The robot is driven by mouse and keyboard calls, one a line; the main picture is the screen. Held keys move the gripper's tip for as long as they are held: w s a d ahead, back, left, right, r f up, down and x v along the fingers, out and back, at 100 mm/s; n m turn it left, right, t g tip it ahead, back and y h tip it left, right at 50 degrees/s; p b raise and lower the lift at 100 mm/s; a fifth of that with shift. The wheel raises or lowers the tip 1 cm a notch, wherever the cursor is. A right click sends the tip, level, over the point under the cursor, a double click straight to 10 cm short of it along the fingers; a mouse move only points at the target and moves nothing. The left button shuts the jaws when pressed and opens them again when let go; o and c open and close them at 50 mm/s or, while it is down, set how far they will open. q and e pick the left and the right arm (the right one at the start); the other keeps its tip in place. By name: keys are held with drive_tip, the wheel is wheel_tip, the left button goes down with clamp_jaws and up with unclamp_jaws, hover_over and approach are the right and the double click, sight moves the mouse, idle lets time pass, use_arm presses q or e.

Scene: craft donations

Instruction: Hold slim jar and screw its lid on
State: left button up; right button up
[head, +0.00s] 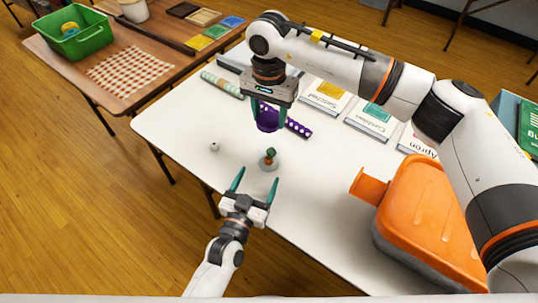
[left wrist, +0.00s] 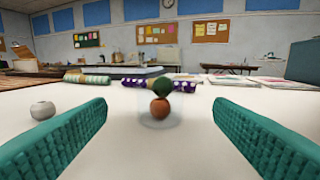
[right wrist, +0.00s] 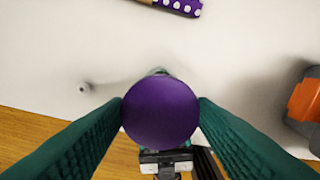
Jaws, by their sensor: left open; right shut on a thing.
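The slim jar (head: 269,166) is clear and stands upright on the white table, with a green and an orange-brown bead inside. The left wrist view shows it faintly (left wrist: 160,120), beyond and between the fingertips. My left gripper (head: 254,182) is open at table height, its fingers pointing at the jar without enclosing it. My right gripper (head: 268,108) is shut on the round purple lid (head: 268,123) and holds it above the table, apart from the jar. In the right wrist view the lid (right wrist: 160,112) hides most of the jar.
A small pale ball (head: 215,147) lies left of the jar. A purple dotted roll (head: 299,128) and a green striped roll (head: 222,86) lie behind. Flat packages (head: 369,120) line the back edge. An orange-lidded box (head: 430,205) stands right. The table around the jar is clear.

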use_arm(q)
drive_tip(key=x, duration=1)
drive_tip(key=shift+w+d, duration=0.1)
drive_tip(key=shift+w, duration=0.25)
drive_tip(key=c, duration=1.5)
use_arm(e)
hover_over(269, 154)
drive_tip(key=w, duration=0.3)
drive_tip(key=shift+s+f, duration=0.15)
drive_tip(key=shift+f, duration=2.3)
drive_tip(key=shift+f, duration=0.1)
drive_tip(key=shift+f, duration=0.8)
drive_tip(key=shift+f, duration=0.55)
